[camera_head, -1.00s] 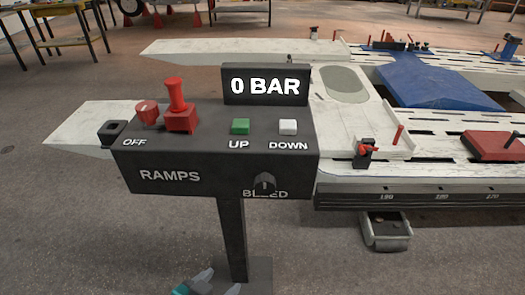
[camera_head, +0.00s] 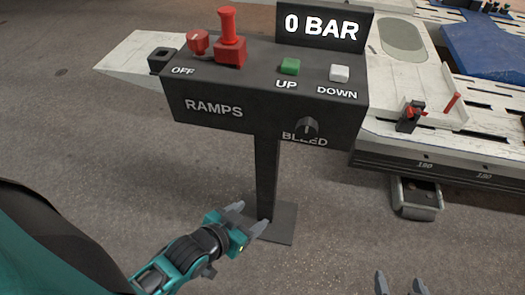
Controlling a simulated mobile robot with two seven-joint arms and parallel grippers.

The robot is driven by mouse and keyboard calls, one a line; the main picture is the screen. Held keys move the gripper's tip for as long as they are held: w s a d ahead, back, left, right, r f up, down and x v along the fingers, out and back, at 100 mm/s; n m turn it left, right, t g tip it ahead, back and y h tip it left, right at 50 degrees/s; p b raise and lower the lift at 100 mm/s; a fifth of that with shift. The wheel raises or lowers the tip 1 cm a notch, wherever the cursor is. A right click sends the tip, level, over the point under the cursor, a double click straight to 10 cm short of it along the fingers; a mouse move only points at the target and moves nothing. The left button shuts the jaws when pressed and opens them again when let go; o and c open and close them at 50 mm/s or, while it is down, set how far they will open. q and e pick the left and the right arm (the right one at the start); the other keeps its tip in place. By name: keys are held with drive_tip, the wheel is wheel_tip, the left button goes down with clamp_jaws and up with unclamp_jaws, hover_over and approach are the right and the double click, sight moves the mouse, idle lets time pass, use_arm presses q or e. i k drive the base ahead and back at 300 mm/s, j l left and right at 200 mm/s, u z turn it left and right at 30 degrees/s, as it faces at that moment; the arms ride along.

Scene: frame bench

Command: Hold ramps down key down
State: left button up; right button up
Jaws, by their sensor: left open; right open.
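The ramps control box (camera_head: 225,88) stands on a dark post, with a white DOWN key (camera_head: 340,73) at the right of its top and a green UP key (camera_head: 289,66) left of it. The DOWN key looks raised, with nothing touching it. The display (camera_head: 321,27) reads 0 BAR. My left gripper (camera_head: 248,216) is open and empty, low in front of the post, well below the keys. My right gripper (camera_head: 400,284) shows only its fingertips at the bottom edge, apart and empty, far below the DOWN key.
A red lever (camera_head: 229,38) and a red OFF knob (camera_head: 198,42) stand on the box's left. A black BLEED knob (camera_head: 307,126) sticks out of its front face. The white frame bench (camera_head: 385,120) lies behind right, with a grey tray (camera_head: 416,198) below. Floor in front is clear.

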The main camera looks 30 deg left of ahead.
sight(338, 73)
drive_tip(key=l+u, duration=0.1)
drive_tip(key=u, duration=0.6)
drive_tip(key=i+l+u, duration=0.1)
drive_tip(key=l+u, duration=0.9)
drive_tip(key=l, duration=1.55)
drive_tip(key=k, duration=0.05)
